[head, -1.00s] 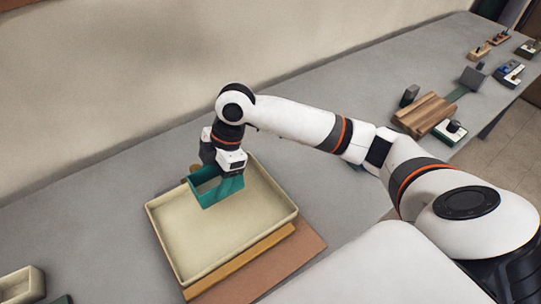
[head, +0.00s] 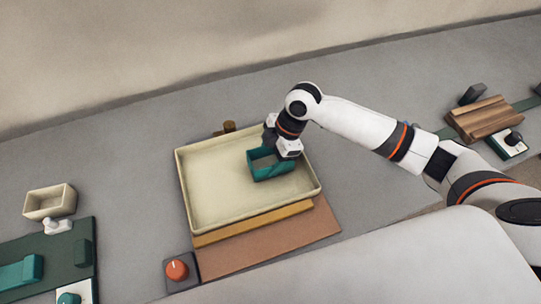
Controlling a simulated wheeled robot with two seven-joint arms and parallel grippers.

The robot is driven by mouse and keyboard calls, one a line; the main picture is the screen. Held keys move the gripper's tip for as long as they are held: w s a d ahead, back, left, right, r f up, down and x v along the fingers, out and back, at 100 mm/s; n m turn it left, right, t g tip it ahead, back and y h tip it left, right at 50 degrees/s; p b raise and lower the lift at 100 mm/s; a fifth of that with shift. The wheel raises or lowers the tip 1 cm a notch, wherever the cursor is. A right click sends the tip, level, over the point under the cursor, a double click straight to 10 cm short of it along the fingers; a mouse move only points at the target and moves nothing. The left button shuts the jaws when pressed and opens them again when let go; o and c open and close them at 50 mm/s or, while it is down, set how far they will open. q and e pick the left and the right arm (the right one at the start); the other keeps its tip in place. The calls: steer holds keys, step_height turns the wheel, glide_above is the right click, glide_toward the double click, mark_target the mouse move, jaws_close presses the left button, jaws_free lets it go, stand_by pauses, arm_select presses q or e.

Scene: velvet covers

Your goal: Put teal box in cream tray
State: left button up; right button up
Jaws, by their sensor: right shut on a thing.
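The teal box (head: 272,171) is a small open-topped box in the right part of the cream tray (head: 215,208). My right gripper (head: 279,157) is shut on the box's far right side. The box looks upright and within the tray's rim; I cannot tell whether it touches the tray floor. The fingertips are partly hidden by the gripper body and the box wall. The tray is wide, shallow and otherwise empty. My left gripper is not in view.
A brown board (head: 285,241) and a yellow strip (head: 252,223) lie along the tray's front. A red knob (head: 177,270) stands front left of it. A small cream box (head: 49,201) and a dark green board (head: 58,254) are at left. A wooden block (head: 483,119) is at right.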

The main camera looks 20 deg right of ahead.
steer(key=shift+f, duration=0.2)
steer(key=o, duration=1)
steer(key=v, duration=1.2)
steer(key=shift+r, duration=0.1)
